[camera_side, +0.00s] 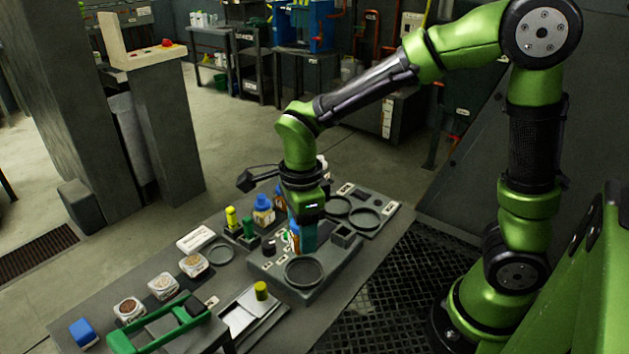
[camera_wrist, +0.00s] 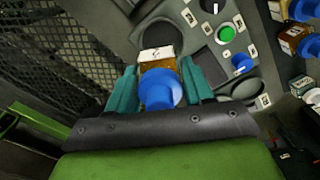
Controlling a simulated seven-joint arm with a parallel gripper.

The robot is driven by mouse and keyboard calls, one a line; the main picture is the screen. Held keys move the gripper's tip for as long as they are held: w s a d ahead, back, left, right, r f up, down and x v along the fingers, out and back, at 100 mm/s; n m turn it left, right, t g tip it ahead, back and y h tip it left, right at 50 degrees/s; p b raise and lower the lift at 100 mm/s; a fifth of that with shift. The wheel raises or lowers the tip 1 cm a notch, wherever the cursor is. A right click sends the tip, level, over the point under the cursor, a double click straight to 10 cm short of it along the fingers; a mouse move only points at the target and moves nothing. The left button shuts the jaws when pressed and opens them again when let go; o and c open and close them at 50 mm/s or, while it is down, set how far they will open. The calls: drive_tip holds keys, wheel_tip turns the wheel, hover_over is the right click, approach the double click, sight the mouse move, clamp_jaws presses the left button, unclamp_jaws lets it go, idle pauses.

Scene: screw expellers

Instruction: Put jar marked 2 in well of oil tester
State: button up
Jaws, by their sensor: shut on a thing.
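My gripper (camera_wrist: 158,80) is shut on a jar with a blue lid (camera_wrist: 160,90) and amber contents. A pale label shows on the jar, but I cannot read its number. In the side view my gripper (camera_side: 303,238) points down over a grey unit (camera_side: 328,276), which looks like the oil tester; the teal fingers mostly hide the jar there. The unit has a dark round recess (camera_side: 305,271) in front. The wrist view shows the unit's panel with a green button (camera_wrist: 227,33), a blue knob (camera_wrist: 242,63) and a dark round recess (camera_wrist: 152,36) just beyond the jar. I cannot tell whether the jar touches the unit.
Other blue-lidded jars (camera_wrist: 298,42) stand at the right of the wrist view; one (camera_side: 263,209) shows left of my gripper in the side view. Several sample dishes (camera_side: 163,286) line the bench's left. A plate with rings (camera_side: 363,217) is behind.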

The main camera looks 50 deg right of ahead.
drive_tip(key=shift+d+f, duration=0.1)
drive_tip(key=shift+f, duration=2.3)
drive_tip(key=shift+f, duration=1.05)
idle(0.8)
drive_tip(key=o, duration=1.6)
drive_tip(key=shift+o, duration=0.2)
drive_tip(key=shift+r, duration=0.1)
drive_tip(key=shift+r, duration=4.4)
